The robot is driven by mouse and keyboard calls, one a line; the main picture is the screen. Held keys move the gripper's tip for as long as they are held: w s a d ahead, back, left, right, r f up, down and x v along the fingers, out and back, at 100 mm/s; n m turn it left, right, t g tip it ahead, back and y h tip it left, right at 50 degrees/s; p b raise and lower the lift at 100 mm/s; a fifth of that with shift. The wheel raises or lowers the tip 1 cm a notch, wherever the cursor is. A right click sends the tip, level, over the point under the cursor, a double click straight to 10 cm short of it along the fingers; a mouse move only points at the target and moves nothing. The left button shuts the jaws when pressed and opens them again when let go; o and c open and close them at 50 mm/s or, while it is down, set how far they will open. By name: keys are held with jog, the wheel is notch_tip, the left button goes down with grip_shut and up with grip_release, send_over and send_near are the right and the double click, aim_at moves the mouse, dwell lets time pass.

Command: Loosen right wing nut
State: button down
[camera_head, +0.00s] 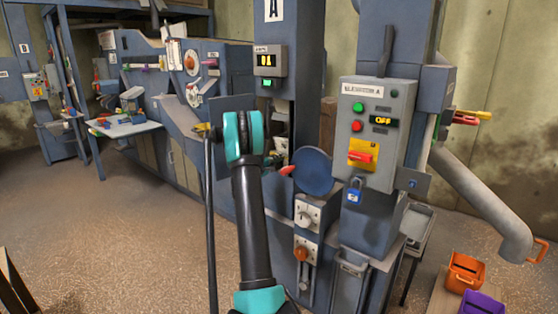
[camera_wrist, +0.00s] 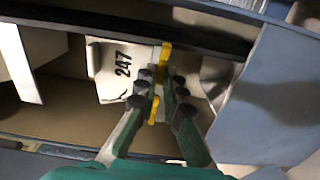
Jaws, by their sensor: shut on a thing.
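In the wrist view my gripper (camera_wrist: 167,88) has its dark fingertips closed in around a yellow wing nut (camera_wrist: 163,62). One yellow end shows beyond the fingertips and another between the fingers; the middle is hidden by the fingertips. Behind it is a pale bucket (camera_wrist: 112,75) marked 247, inside an opening of the elevator. In the head view my arm reaches up to the elevator column, and a small yellow piece (camera_head: 201,128) shows left of the teal wrist joint. My gripper is hidden there.
A control box (camera_head: 377,130) with an OFF display and a blue padlock (camera_head: 353,191) is right of my arm. A blue round disc (camera_head: 312,171) with a red handle is beside it. A blue-grey panel (camera_wrist: 275,95) stands close right of my gripper.

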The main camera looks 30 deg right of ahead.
jog(key=c, duration=1.6)
grip_release()
jog(key=shift+c, duration=0.2)
jog(key=shift+a, duration=0.1)
jog(key=v, duration=1.2)
jog(key=s+a+f+m+y, duration=0.2)
jog(key=s+a+y, duration=0.5)
jog(key=s+a, duration=0.7)
jog(key=shift+o, duration=0.2)
jog(key=s+a+f+y, duration=0.3)
jog(key=s+a, duration=0.5)
jog(key=s+a+f+y, duration=0.3)
jog(key=s+a+y, duration=0.1)
jog(key=s+a, duration=0.4)
jog(key=s+a+f+y, duration=0.3)
jog(key=s+a, duration=0.6)
jog(key=shift+a+f+m+g, duration=0.25)
jog(key=shift+f+m+g, duration=0.05)
jog(key=shift+m+g, duration=0.1)
